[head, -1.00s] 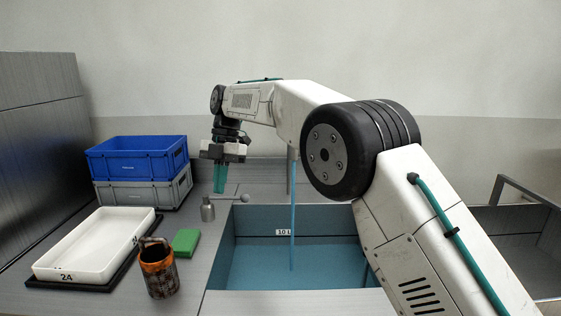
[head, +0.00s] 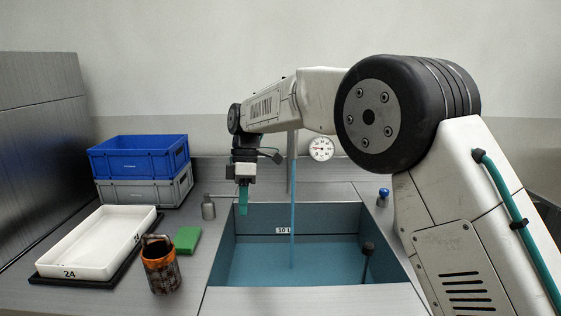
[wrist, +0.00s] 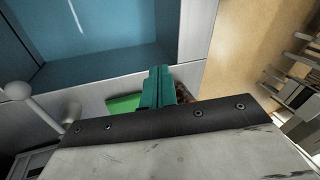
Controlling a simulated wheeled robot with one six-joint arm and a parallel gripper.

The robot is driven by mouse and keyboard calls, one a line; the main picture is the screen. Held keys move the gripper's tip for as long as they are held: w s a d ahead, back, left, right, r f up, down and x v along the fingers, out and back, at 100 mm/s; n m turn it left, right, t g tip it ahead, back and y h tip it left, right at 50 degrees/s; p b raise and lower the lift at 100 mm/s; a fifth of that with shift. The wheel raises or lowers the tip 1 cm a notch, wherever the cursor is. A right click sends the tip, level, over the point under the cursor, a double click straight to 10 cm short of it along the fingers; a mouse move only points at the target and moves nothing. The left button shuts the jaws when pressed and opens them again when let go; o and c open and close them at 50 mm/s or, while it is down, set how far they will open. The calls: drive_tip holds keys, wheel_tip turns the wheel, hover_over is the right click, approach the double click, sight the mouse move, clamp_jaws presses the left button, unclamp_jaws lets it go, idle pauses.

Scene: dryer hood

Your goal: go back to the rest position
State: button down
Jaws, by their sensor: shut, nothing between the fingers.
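My gripper (head: 243,198) hangs fingers down over the left edge of the blue basin in the head view. Its teal fingers are closed together with nothing between them. The wrist view shows the shut fingers (wrist: 158,88) from above, beside the blue basin (wrist: 110,30). A grey metal post with a lever (head: 209,208) stands on the counter just left of my gripper; its ball-ended lever (wrist: 18,91) shows at the left of the wrist view.
A white tray (head: 62,266), an orange-brown mug (head: 160,270) and a green block (head: 188,239) lie on the left counter. Blue (head: 135,160) and grey (head: 150,190) crates are stacked behind. A blue-capped bottle (head: 383,197), dial gauge (head: 321,148) and dark-knobbed rod (head: 367,255) are at the right.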

drive_tip(key=s+d+r+m+t, duration=0.1)
drive_tip(key=s+d+r+m, duration=0.2)
drive_tip(key=s+d+m, duration=0.65)
drive_tip(key=s+d+r+m+t, duration=0.15)
drive_tip(key=s+d+m, duration=0.35)
drive_tip(key=d, duration=0.8)
drive_tip(key=s+d+m+t, duration=0.1)
drive_tip(key=s+d+m, duration=0.1)
drive_tip(key=s+d, duration=0.4)
drive_tip(key=s+d+f+m+t, duration=0.1)
drive_tip(key=s+d+m, duration=0.2)
drive_tip(key=s+d, duration=0.4)
drive_tip(key=s, duration=0.8)
drive_tip(key=shift+s+d+f+m+t+h, duration=0.25)
drive_tip(key=shift+s+m+t+h, duration=0.05)
drive_tip(key=shift+s+m+t, duration=0.1)
